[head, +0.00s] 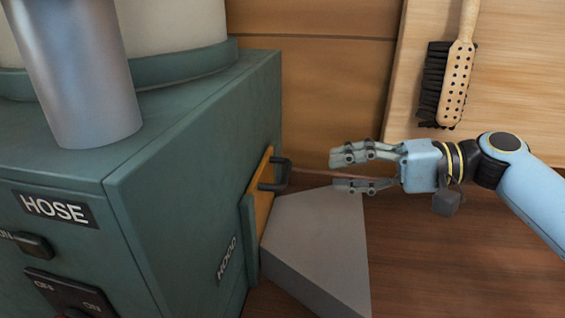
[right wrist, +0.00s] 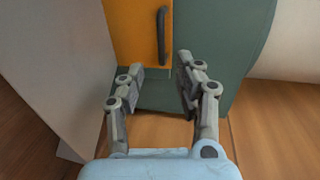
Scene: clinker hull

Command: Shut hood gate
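The hood gate is an orange-yellow plate (head: 264,195) with a dark handle (head: 276,175), on the side of a green cabinet (head: 190,165) beside a "HOOD" label (head: 227,258). In the right wrist view the gate (right wrist: 132,35) and its upright dark handle (right wrist: 162,36) are ahead of the fingers. My right gripper (head: 352,170) is open and empty, to the right of the handle and apart from it. It also shows in the right wrist view (right wrist: 160,75), its fingers spread below the handle. My left gripper is not in view.
A grey angular block or duct (head: 320,235) stands against the cabinet below the gate; it also shows at left in the right wrist view (right wrist: 50,70). A brush (head: 452,75) lies on a pale wooden board at upper right. A metal cylinder (head: 80,70) stands on the cabinet.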

